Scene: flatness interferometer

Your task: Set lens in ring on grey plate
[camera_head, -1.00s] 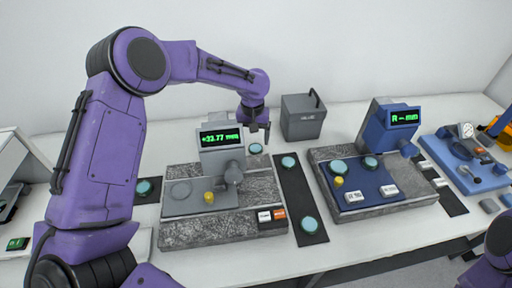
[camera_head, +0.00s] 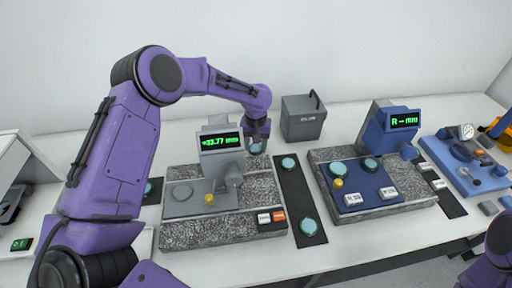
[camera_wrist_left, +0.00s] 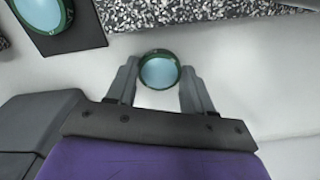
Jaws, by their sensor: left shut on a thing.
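My left gripper (camera_head: 257,140) reaches down behind the grey gauge, at the back of the table. It is shut on a pale blue lens with a dark green rim (camera_head: 255,149). In the left wrist view the lens (camera_wrist_left: 159,70) sits between the two fingers of the gripper (camera_wrist_left: 158,88), over the white table. The grey plate (camera_head: 215,207) lies on a speckled stone block, below the grey gauge reading about 33.77 mm. A flat round ring (camera_head: 181,192) is on the plate's left part. A yellow knob (camera_head: 209,199) stands right of it. My right gripper is out of view.
A black mat (camera_head: 297,195) with more lenses lies right of the stone block. A blue gauge (camera_head: 388,128) with a blue plate and lenses stands further right. A grey box (camera_head: 303,117) is at the back.

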